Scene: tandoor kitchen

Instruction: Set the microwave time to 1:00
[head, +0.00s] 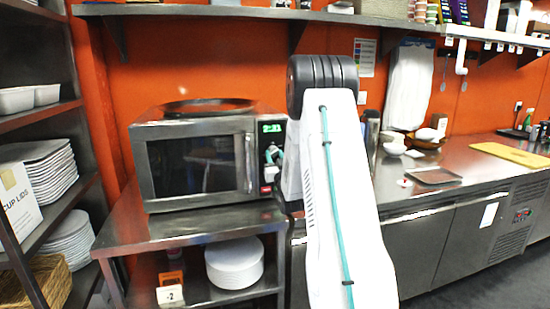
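The silver microwave (196,164) stands on a steel table at left centre, with its dark-windowed door shut. Its green lit display (271,127) is at the top of the control panel on the right side; the digits are too small to read surely. My white arm with a teal cable rises right of the microwave. Most panel buttons are hidden or too small to make out.
A round dark tray (207,106) lies on the microwave. White plates (234,263) sit on the shelf below. A rack (40,130) with dishes stands at left. A steel counter (465,165) with bowls and a yellow board (515,153) runs right. A shelf (230,11) hangs above.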

